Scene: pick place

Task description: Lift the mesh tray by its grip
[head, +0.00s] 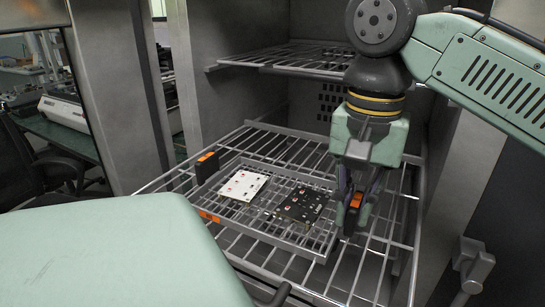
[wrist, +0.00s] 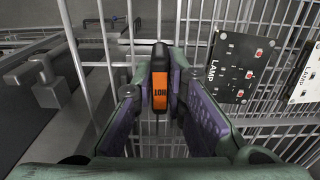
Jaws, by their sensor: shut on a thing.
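The mesh tray (head: 285,246) sits on the pulled-out wire rack inside an open metal chamber in the head view. It has a black-and-orange grip at each end. The left grip (head: 207,167) stands free. My gripper (wrist: 157,92) points down at the right grip (wrist: 159,92), which reads "HOT" in the wrist view. Its purple-padded fingers are shut on that grip, one on each side. In the head view the fingers partly hide this grip (head: 355,201). A white board (head: 243,185) and a black board (head: 302,205) lie in the tray.
The lower wire rack (head: 268,284) extends around the tray. An upper rack (head: 290,58) is above and behind. The chamber's side walls stand close on both sides, with a latch (head: 474,262) at the right. A chair (head: 40,170) and bench are at the left.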

